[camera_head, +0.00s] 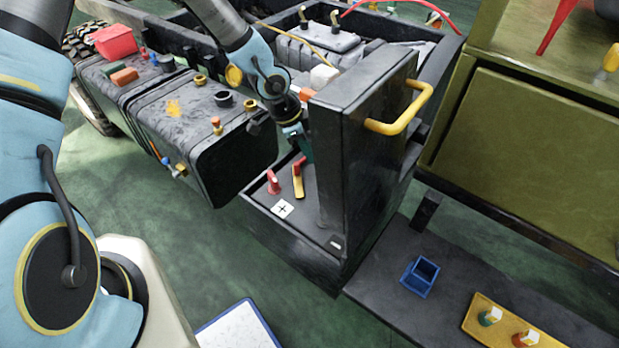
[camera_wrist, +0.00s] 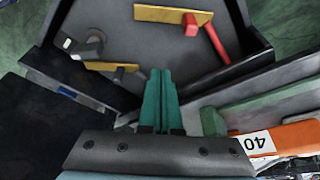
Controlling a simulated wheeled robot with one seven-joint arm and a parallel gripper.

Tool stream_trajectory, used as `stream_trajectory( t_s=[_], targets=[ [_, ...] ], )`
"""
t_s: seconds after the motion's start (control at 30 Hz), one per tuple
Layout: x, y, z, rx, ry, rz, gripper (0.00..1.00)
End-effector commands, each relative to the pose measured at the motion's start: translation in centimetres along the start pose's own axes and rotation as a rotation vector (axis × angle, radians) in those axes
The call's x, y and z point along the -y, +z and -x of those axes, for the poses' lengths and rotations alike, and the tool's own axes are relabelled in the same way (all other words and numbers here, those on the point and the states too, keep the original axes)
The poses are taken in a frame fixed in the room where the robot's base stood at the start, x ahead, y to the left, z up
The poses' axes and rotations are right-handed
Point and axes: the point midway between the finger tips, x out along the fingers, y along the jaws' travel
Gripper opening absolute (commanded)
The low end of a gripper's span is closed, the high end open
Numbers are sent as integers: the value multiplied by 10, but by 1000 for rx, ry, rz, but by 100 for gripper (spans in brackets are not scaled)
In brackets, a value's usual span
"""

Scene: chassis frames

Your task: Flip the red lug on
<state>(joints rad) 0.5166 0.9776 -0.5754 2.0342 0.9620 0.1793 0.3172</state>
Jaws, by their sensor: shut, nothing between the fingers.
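In the head view a red lug (camera_head: 298,167) stands at the upper end of a yellow plate (camera_head: 298,187) inside the black box. Another red knob (camera_head: 273,183) stands to its left. In the wrist view a red piece (camera_wrist: 191,24) sits on a yellow plate (camera_wrist: 172,14), with a longer red bar (camera_wrist: 216,42) slanting beside it. My gripper (camera_head: 305,150) reaches down into the box beside the tall black panel. Its teal fingers (camera_wrist: 160,72) are shut together and empty, apart from the red parts in the wrist view. The arm partly hides the lug's surroundings.
The tall black panel (camera_head: 345,150) with a yellow handle (camera_head: 400,110) stands close right of my gripper. A black tank (camera_head: 215,130) lies left. A white plus-marked card (camera_head: 283,208) lies in the box. A second yellow plate (camera_wrist: 112,66) and a grey lever (camera_wrist: 92,47) are near the fingers.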

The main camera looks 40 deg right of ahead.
Motion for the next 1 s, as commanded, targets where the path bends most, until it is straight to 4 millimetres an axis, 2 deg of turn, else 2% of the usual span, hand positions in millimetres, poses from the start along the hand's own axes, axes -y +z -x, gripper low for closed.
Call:
stream_trajectory(
  t_s=[0.17,0.27,0.7,0.8,1.0],
  targets=[
    [0,0,-4,1,1,2,0],
    [0,0,-15,1,2,1,0],
    [-2,0,-101,4,3,0,0],
    [0,16,-91,4,-1,5,0],
    [0,35,-87,2,0,3,0]
  ],
)
